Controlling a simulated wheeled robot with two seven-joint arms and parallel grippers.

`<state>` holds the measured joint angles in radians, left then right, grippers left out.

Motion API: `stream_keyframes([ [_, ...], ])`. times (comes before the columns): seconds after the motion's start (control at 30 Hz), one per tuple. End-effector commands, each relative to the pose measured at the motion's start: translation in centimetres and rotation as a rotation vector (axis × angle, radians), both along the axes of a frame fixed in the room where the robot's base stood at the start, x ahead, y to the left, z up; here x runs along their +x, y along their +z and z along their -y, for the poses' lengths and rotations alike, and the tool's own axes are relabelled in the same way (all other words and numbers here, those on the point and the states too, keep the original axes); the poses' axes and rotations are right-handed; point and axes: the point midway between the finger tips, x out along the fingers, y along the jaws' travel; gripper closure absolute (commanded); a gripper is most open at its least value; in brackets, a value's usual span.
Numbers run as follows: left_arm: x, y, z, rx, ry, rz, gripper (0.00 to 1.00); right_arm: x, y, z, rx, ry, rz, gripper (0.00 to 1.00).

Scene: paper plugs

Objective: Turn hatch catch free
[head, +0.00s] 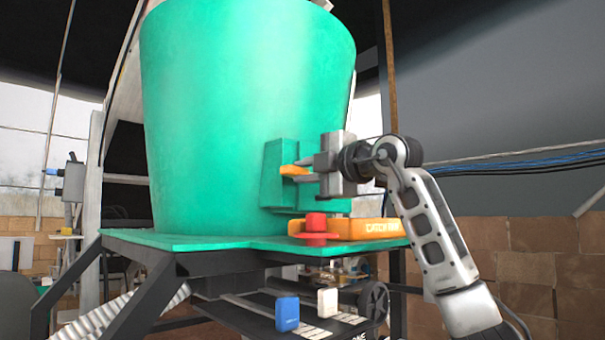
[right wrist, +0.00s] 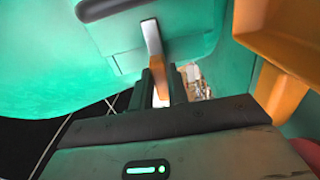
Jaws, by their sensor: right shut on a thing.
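The hatch (head: 283,165) is a raised green panel on the side of a large green tub (head: 235,100). Its orange catch (head: 293,170) sticks out from the panel. My right gripper (head: 304,172) reaches in from the right and is shut on the catch. In the right wrist view, the hatch (right wrist: 130,35) is at the top, and the catch (right wrist: 157,75), pale and orange, runs down between the fingers of my right gripper (right wrist: 161,92). The fingers hide part of the catch. My left gripper is not in view.
A blue block (head: 286,313) and a white block (head: 327,302) sit lower down. The tray's orange wall (right wrist: 280,85) is close at right in the wrist view.

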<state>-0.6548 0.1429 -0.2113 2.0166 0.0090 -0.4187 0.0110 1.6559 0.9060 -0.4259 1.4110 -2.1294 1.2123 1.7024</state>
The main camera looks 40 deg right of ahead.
Motion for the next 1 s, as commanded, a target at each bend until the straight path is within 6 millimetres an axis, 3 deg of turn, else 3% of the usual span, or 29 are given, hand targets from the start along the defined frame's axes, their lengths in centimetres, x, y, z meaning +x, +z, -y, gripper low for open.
stream_keyframes([
  [0.73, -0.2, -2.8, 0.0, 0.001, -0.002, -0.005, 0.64, 0.3, -0.6, -0.5, 1.442, 0.002, -0.143, 1.0],
  [1.0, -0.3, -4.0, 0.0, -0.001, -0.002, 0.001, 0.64, 0.3, -0.6, -0.6, 1.514, 0.004, -0.146, 1.0],
])
